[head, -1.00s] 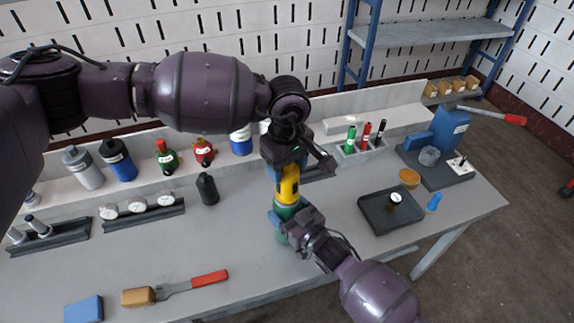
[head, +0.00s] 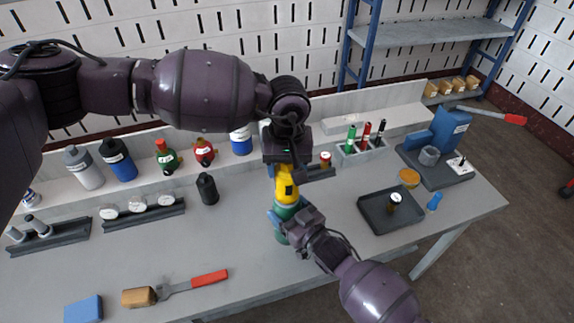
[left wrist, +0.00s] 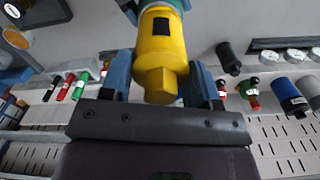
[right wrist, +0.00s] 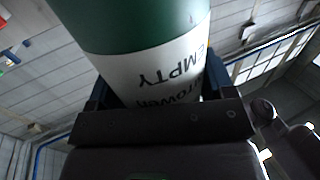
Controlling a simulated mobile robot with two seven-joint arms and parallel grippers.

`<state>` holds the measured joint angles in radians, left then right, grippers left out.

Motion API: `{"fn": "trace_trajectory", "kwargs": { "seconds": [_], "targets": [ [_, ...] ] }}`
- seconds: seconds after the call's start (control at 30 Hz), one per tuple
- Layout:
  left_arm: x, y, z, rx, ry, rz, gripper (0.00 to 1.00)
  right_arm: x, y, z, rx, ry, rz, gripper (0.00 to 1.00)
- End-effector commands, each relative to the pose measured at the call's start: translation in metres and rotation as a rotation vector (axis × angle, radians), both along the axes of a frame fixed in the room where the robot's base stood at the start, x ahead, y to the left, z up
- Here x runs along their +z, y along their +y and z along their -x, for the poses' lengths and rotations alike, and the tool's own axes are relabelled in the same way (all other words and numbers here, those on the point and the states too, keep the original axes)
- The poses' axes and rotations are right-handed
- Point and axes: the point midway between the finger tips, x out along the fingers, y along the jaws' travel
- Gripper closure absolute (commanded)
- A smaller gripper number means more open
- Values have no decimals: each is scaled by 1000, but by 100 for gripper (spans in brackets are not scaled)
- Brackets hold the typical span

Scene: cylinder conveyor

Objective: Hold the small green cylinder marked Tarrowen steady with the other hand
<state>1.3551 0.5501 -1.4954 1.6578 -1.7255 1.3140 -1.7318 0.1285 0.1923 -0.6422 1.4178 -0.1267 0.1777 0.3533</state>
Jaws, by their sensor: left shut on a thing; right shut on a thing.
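The small green cylinder (head: 281,237) stands upright on the bench in the head view. My right gripper (head: 288,217) is shut around its upper body. In the right wrist view the green cylinder (right wrist: 130,22) fills the jaws. Its white label reads EMPTY upside down; another word is partly hidden by the gripper. A yellow fitting (head: 287,188) with a black square sits on the cylinder's top. My left gripper (head: 286,177) comes from above and is shut on this fitting. The left wrist view shows the yellow fitting (left wrist: 160,50) between the blue fingers.
A dark tray (head: 376,216) with a small gauge lies to the right, near a blue press (head: 446,130). A marker rack (head: 360,150) stands behind. A black bottle (head: 207,188) and gauge rack (head: 145,214) are left.

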Motion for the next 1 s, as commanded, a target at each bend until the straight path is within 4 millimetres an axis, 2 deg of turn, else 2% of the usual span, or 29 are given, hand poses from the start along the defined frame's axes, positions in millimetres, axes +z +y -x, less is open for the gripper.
{"fn": "trace_trajectory", "kwargs": {
  "seconds": [0.3,0.73,1.0],
  "targets": [
    [0,0,0,-294,0,0,82,0,0,0,0,0,0,53],
    [0,0,0,-345,0,1,82,0,0,0,0,0,0,53],
    [-1,0,0,-592,0,1,82,0,0,0,0,0,0,53]
  ]
}}
